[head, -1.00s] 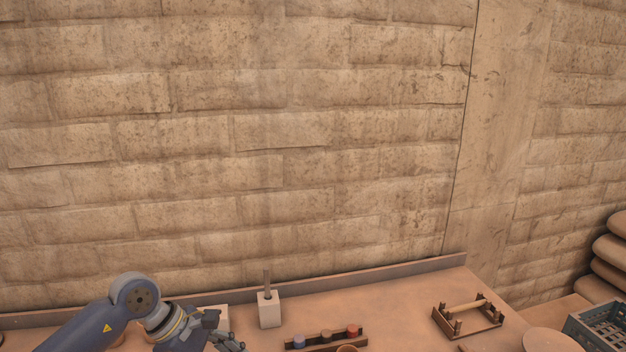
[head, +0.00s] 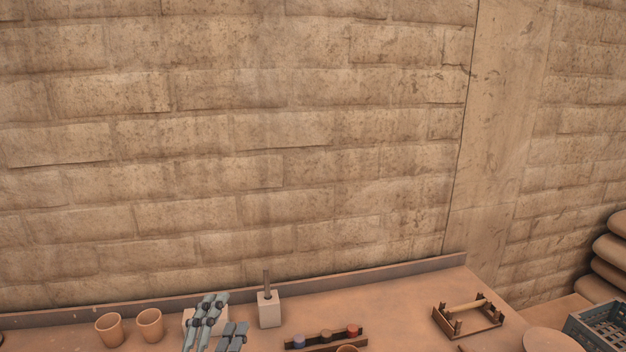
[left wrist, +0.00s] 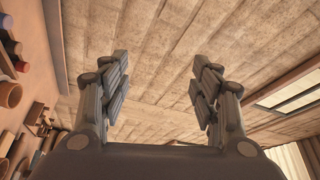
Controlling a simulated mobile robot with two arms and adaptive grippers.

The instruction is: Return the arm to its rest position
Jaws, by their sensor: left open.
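My left gripper (head: 222,325) shows at the bottom of the head view, with its fingers pointing up in front of the bench. The rest of my left arm is below the head picture. My right gripper is in neither view.
The bench (head: 400,310) holds two clay cups (head: 150,325), a white block with a rod (head: 269,310), a rack with coloured stoppers (head: 325,339) and a wooden frame (head: 467,317). A grey crate (head: 598,328) and stacked sacks (head: 610,260) stand at right.

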